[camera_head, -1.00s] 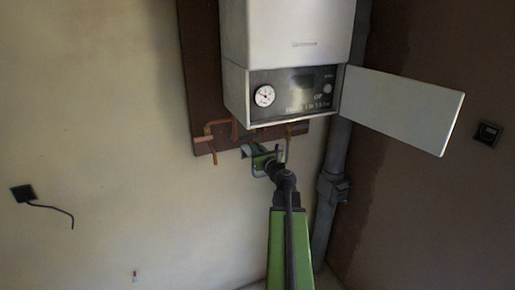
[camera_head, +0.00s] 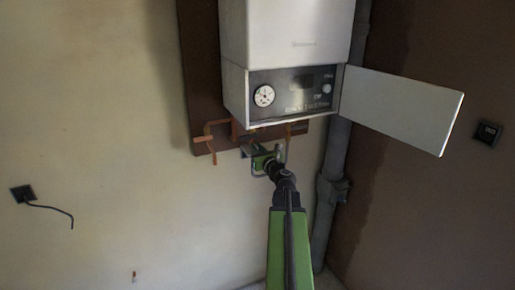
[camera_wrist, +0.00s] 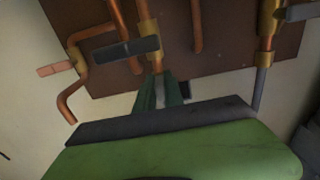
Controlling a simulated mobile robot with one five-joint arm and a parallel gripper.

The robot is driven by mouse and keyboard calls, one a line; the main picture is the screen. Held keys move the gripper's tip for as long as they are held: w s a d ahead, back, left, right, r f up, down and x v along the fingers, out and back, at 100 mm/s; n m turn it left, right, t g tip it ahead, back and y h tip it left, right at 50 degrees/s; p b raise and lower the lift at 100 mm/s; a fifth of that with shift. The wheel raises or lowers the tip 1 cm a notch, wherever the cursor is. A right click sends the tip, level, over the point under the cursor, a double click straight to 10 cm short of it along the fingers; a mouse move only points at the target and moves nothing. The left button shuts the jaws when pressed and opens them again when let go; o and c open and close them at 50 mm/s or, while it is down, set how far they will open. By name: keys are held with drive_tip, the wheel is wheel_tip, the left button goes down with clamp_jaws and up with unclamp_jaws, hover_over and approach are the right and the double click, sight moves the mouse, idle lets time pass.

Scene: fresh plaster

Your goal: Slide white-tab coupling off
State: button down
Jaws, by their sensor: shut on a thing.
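My gripper (camera_head: 258,158) is below the boiler, at the copper pipes. In the wrist view its dark green fingers (camera_wrist: 170,96) are shut on a pale grey piece (camera_wrist: 159,94), which seems to be the coupling. It sits at the lower end of the middle pipe's brass fitting (camera_wrist: 148,28). The fingers hide most of the coupling, and I cannot make out a white tab. A dark grey lever (camera_wrist: 130,50) crosses that pipe just above the fingers.
The boiler (camera_head: 290,95) hangs above, its white door (camera_head: 402,108) open to the right. A thick grey pipe (camera_head: 335,150) runs down the corner.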

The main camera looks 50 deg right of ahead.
drive_tip(key=shift+d, duration=0.1)
wheel_tip(320, 180, down, 4)
drive_tip(key=b, duration=0.4)
drive_tip(key=shift+f, duration=0.15)
drive_tip(key=c, duration=1.4)
unclamp_jaws()
drive_tip(key=shift+w+d+f, duration=0.1)
drive_tip(key=shift+f, duration=0.1)
drive_tip(key=shift+c, duration=0.2)
drive_tip(key=shift+r, duration=0.1)
